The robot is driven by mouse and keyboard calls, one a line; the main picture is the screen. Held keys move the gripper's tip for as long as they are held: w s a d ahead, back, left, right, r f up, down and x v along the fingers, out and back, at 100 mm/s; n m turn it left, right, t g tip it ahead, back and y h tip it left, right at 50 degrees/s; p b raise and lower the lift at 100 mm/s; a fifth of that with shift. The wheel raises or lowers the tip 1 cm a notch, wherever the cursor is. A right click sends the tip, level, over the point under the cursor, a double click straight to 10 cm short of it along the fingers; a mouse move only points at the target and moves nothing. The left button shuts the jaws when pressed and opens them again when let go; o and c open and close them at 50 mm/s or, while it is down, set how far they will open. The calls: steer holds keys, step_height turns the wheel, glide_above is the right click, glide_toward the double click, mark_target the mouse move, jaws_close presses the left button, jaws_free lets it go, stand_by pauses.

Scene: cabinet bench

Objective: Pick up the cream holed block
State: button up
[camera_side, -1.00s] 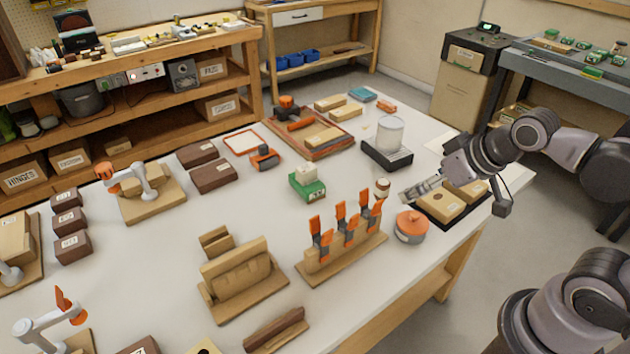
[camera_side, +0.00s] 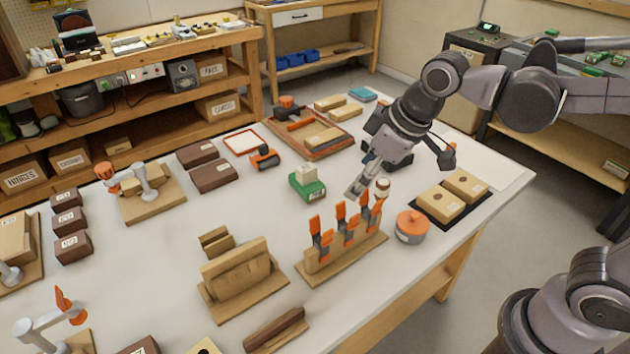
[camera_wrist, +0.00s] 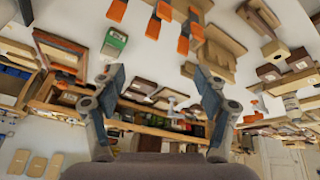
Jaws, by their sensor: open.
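A pale cream block with a dark round hole (camera_side: 204,348) lies at the bottom edge of the side view, partly cut off by the frame. A cream block with a hole also shows at the upper right of the wrist view (camera_wrist: 274,48). Two tan blocks, each with holes (camera_side: 440,204) (camera_side: 465,185), sit on a black mat at the table's right. My gripper (camera_side: 358,186) is open and empty above the table, behind the orange clamps and well away from the cream block. Its two spread fingers show in the wrist view (camera_wrist: 157,84).
A wooden stand with orange clamps (camera_side: 345,252) and a tan wooden fixture (camera_side: 240,280) stand between my gripper and the cream block. A brown wedge-shaped piece (camera_side: 276,330) lies beside that block. A green block (camera_side: 307,186) and an orange-lidded pot (camera_side: 411,228) are near my gripper.

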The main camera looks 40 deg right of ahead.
steer(key=w+a+f+n+g, duration=0.2)
steer(key=a+n, duration=0.2)
steer(key=a, duration=0.6)
steer(key=w+a+f+n+g, duration=0.15)
steer(key=a+n, duration=0.25)
steer(key=a, duration=0.6)
steer(key=s+a+f+n+g+h, duration=0.1)
steer(key=s+a+f+n, duration=0.25)
steer(key=a, duration=0.45)
steer(key=s+a+f+n, duration=0.25)
steer(key=a+f, duration=0.25)
steer(key=a, duration=0.3)
steer(key=shift+w+d+f, duration=0.1)
steer(key=shift+w+f, duration=0.1)
steer(key=shift+f, duration=2.45)
steer(key=shift+w+f, duration=0.2)
steer(key=shift+f, duration=2.45)
steer(key=c, duration=1.2)
